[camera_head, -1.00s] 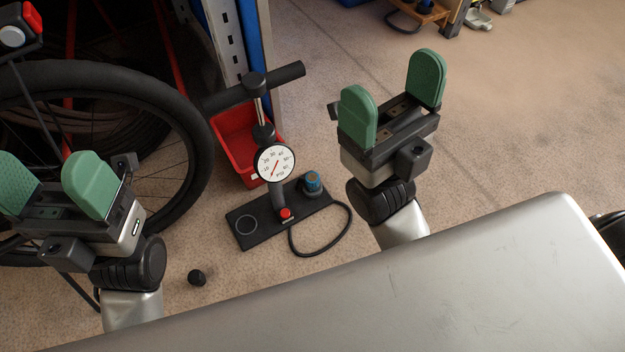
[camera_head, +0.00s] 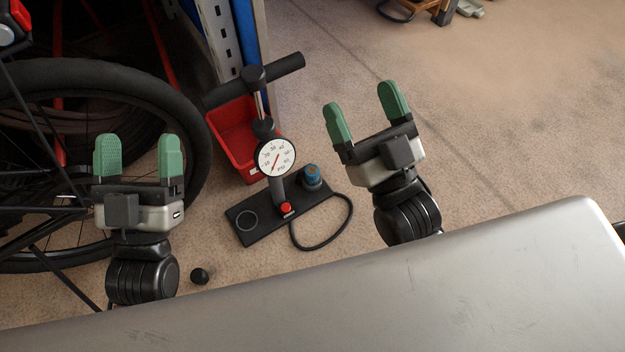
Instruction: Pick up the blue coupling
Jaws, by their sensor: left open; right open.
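The blue coupling (camera_head: 312,173) stands upright at the right end of the black base of a floor pump (camera_head: 240,232). A black hose loops out beside it on the floor. My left gripper (camera_head: 137,156) is open and empty in front of the bicycle wheel, well to the left of the coupling. My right gripper (camera_head: 363,112) is open and empty, above and to the right of the coupling in the picture. Both grippers have green finger pads pointing away from me.
The pump's gauge (camera_head: 277,157) and T-handle (camera_head: 283,75) rise left of the coupling. A red bin (camera_head: 229,142) stands behind the pump. A bicycle wheel (camera_head: 200,150) fills the left. A small black knob (camera_head: 199,276) lies on the floor. The carpet at right is clear.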

